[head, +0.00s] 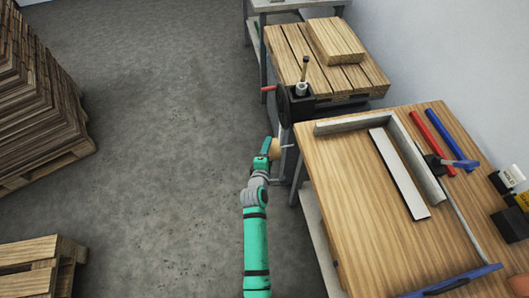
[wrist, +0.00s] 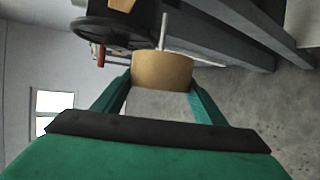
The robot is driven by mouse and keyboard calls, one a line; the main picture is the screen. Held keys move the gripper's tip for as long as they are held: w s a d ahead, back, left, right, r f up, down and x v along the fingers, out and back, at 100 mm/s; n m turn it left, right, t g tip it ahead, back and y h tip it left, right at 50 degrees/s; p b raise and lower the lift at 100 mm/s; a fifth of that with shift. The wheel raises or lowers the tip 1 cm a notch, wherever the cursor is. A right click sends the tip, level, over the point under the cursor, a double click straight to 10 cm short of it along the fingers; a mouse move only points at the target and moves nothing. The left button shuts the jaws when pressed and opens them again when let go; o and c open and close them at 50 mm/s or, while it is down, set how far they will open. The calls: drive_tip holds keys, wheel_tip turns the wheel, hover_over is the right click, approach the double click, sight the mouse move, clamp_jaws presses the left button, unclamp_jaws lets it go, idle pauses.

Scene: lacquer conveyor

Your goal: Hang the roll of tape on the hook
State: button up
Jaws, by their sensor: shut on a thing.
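The roll of tape is a tan ring (wrist: 162,72), held between the two green fingers of my gripper (wrist: 160,88) in the wrist view. In the head view the roll (head: 275,147) shows small at the tip of my gripper (head: 267,150), left of the workbench's far left corner. A thin pale rod, which looks like the hook (wrist: 164,32), stands just behind the roll's edge in the wrist view. In the head view the hook (head: 287,147) shows close to the right of the roll. I cannot tell whether the rod passes through the roll's hole.
A wooden workbench (head: 350,200) with an angled metal fence and hand tools stands to the right. A black machine with a round wheel (head: 284,104) is just beyond the gripper; the wheel (wrist: 115,32) also shows close in the wrist view.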

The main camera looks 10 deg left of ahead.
drive_tip(key=shift+w+d+f, duration=0.25)
drive_tip(key=shift+d, duration=0.55)
drive_tip(key=shift+w+d+f, duration=0.3)
drive_tip(key=shift+d, duration=0.55)
drive_tip(key=shift+w+d+f, duration=0.25)
drive_tip(key=shift+d, duration=0.55)
drive_tip(key=o, duration=1.2)
drive_tip(key=shift+f, duration=0.1)
drive_tip(key=shift+s, duration=0.1)
drive_tip(key=v, duration=1)
drive_tip(key=shift+s, duration=0.3)
